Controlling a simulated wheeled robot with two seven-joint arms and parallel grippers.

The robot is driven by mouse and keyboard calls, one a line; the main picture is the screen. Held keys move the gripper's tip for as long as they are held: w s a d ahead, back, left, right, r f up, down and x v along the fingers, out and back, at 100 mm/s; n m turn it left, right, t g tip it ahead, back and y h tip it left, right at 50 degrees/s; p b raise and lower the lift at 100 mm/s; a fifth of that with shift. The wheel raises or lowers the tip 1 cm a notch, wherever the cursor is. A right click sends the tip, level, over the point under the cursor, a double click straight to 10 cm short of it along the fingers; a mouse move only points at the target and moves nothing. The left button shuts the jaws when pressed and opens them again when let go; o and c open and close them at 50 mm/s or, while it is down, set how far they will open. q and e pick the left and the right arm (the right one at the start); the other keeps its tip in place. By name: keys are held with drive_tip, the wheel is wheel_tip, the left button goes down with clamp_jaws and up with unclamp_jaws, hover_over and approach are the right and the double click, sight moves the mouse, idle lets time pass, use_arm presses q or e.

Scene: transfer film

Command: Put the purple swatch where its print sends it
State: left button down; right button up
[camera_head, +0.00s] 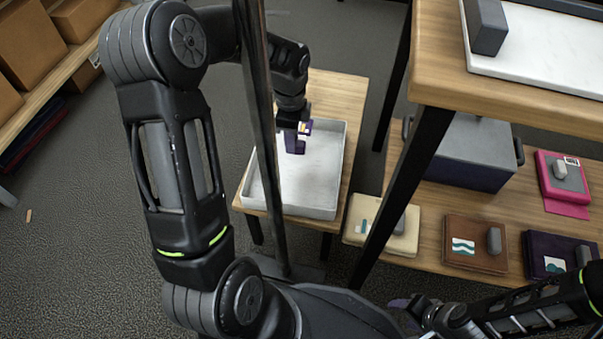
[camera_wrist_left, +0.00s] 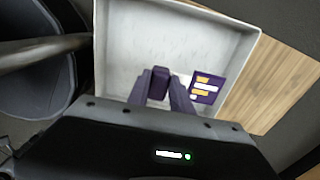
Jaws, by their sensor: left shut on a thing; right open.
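My left gripper (camera_head: 291,122) is shut on the purple swatch (camera_head: 295,143) and holds it over the white tray (camera_head: 328,190). In the left wrist view, a dark purple block (camera_wrist_left: 160,83) sits between the fingers. A purple card face (camera_wrist_left: 207,87) with orange and white bars shows to the right of the fingers. Pads with prints and grey blocks lie on the right-hand shelf: a cream one (camera_head: 400,240), a brown one (camera_head: 473,262), a dark purple one (camera_head: 540,248) and a pink one (camera_head: 548,187). My right gripper (camera_head: 408,304) is open at the bottom, partly hidden.
The white tray stands on a small wooden table (camera_head: 345,90). A grey lidded box (camera_head: 465,150) with handles stands on the right-hand shelf. An upper shelf (camera_head: 440,85) with a white tray (camera_head: 545,50) overhangs it on dark legs. Cardboard boxes (camera_head: 35,45) stand at the left.

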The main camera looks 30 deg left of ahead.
use_arm(q)
drive_tip(key=b, duration=0.2)
hover_over(293, 173)
drive_tip(key=shift+f, duration=2.45)
drive_tip(key=shift+f+b, duration=1.1)
drive_tip(key=shift+f, duration=1.4)
drive_tip(key=shift+f, duration=0.1)
drive_tip(key=c, duration=1.1)
unclamp_jaws()
drive_tip(key=shift+c, duration=0.2)
